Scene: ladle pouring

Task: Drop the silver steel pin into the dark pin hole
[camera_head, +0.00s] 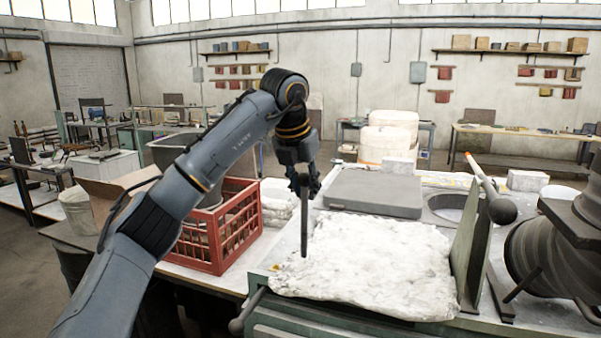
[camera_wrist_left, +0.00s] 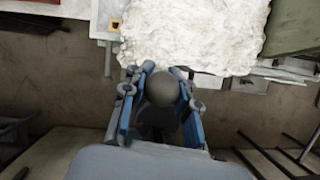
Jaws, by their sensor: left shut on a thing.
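My left gripper (camera_head: 304,184) is shut on a long dark grey steel pin (camera_head: 304,226), which hangs upright below the fingers. In the head view the pin's lower end shows in front of the left part of the rough white slab. In the left wrist view the pin's round end (camera_wrist_left: 162,88) sits between the two blue fingers of the left gripper (camera_wrist_left: 160,92); the rest of it is hidden. A small orange-yellow square with a dark middle (camera_wrist_left: 114,24) lies left of the slab in the wrist view; it may mark the pin hole, but I cannot tell. My right gripper is not in view.
The rough white slab (camera_head: 365,265) covers the bench's front middle. A grey flat block (camera_head: 375,192) lies behind it, and a red crate (camera_head: 213,257) stands left. An upright green plate (camera_head: 467,245) and a knobbed lever (camera_head: 502,210) stand right.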

